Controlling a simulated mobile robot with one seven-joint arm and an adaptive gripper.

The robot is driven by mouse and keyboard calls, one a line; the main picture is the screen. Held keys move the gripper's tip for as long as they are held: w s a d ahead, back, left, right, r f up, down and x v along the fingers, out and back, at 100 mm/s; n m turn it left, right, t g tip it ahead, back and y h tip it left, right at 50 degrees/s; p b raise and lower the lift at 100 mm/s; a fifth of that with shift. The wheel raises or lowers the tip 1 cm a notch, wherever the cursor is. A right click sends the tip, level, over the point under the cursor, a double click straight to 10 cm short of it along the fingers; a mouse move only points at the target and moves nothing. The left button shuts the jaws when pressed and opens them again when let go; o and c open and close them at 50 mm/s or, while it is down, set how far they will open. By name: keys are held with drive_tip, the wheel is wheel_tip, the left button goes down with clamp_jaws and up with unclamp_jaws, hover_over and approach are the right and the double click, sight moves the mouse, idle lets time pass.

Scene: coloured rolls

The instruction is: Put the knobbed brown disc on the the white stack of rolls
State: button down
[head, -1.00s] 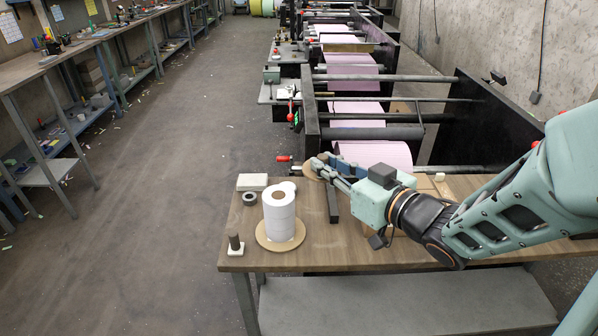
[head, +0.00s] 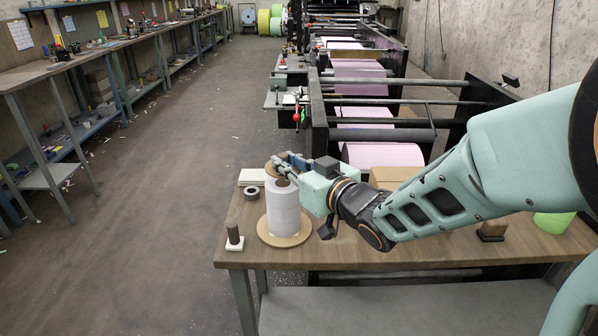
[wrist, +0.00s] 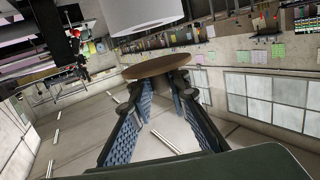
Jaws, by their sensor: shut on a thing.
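The knobbed brown disc (head: 271,170) is in my gripper (head: 284,163), at the far upper left edge of the white stack of rolls (head: 284,210). In the wrist view the disc (wrist: 157,66) shows edge-on between the fingertips (wrist: 160,82), with a white roll (wrist: 143,14) close by and a small gap between them. The knob is hidden by the fingers. The stack stands upright on a brown round base (head: 266,238). Its top hole shows partly, beside the fingers. I cannot tell the exact height of the disc over the stack.
The wooden table (head: 350,250) holds a grey ring (head: 251,193), a white block (head: 252,177) and a dark post on a white base (head: 234,238) left of the stack. A green object (head: 553,222) is at the right. The printing machine stands behind the table.

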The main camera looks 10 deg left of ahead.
sight(286, 186)
drive_tip(key=shift+a+f+b, duration=0.15)
drive_tip(key=shift+f+b, duration=0.5)
drive_tip(key=shift+f, duration=0.25)
drive_tip(key=shift+a+f+b, duration=0.1)
drive_tip(key=shift+f+b, duration=0.55)
drive_tip(key=shift+f, duration=0.25)
drive_tip(key=shift+f, duration=0.15)
drive_tip(key=c, duration=1.8)
unclamp_jaws()
drive_tip(key=shift+c, duration=0.2)
